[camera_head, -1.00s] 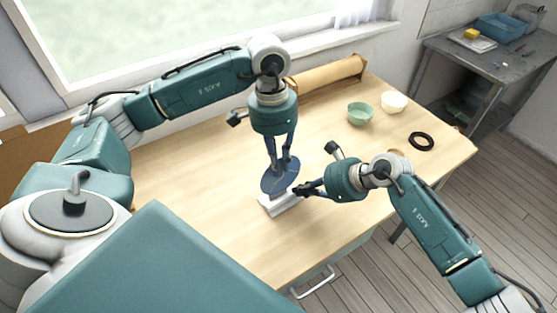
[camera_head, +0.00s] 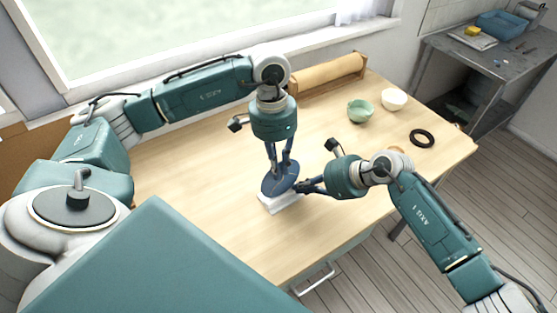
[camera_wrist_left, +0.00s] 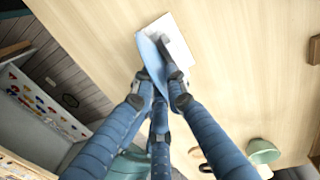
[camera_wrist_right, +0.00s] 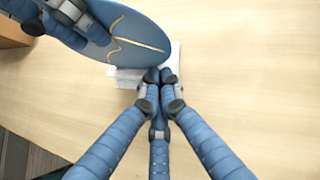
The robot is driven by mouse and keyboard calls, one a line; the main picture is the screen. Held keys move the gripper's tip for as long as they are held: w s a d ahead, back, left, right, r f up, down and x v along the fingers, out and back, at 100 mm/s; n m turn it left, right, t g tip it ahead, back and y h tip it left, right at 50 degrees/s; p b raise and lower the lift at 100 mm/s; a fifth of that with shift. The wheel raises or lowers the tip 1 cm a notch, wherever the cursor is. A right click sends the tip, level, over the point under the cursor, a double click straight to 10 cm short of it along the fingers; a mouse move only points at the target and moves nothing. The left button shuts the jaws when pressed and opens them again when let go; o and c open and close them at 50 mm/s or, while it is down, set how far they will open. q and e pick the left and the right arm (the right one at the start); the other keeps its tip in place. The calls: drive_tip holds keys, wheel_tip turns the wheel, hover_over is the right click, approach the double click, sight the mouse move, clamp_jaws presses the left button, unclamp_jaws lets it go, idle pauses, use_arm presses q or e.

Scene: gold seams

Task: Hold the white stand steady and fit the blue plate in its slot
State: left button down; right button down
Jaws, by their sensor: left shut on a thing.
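The blue plate (camera_head: 279,185) is round, with gold seams that show in the right wrist view (camera_wrist_right: 140,38). My left gripper (camera_head: 284,172) is shut on its rim from above and holds it tilted over the white stand (camera_head: 283,203). In the left wrist view the plate (camera_wrist_left: 148,52) covers part of the white stand (camera_wrist_left: 176,42). My right gripper (camera_wrist_right: 159,78) has its fingertips close together at the stand's edge, beside the plate. Whether they clamp the stand cannot be seen. The plate hides the slot, so I cannot tell whether its lower edge sits in it.
A green bowl (camera_head: 360,110), a cream bowl (camera_head: 394,99) and a black ring (camera_head: 422,138) are at the table's right. A brown paper roll (camera_head: 325,74) lies along the back. The table (camera_head: 200,190) is clear left of the stand.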

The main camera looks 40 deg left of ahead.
use_arm(q)
drive_tip(key=shift+f, duration=0.6)
idle(0.3)
drive_tip(key=c, duration=1.7)
unclamp_jaws()
drive_tip(key=shift+o, duration=0.4)
drive_tip(key=o, duration=0.4)
drive_tip(key=shift+c, duration=0.2)
drive_tip(key=shift+r, duration=4)
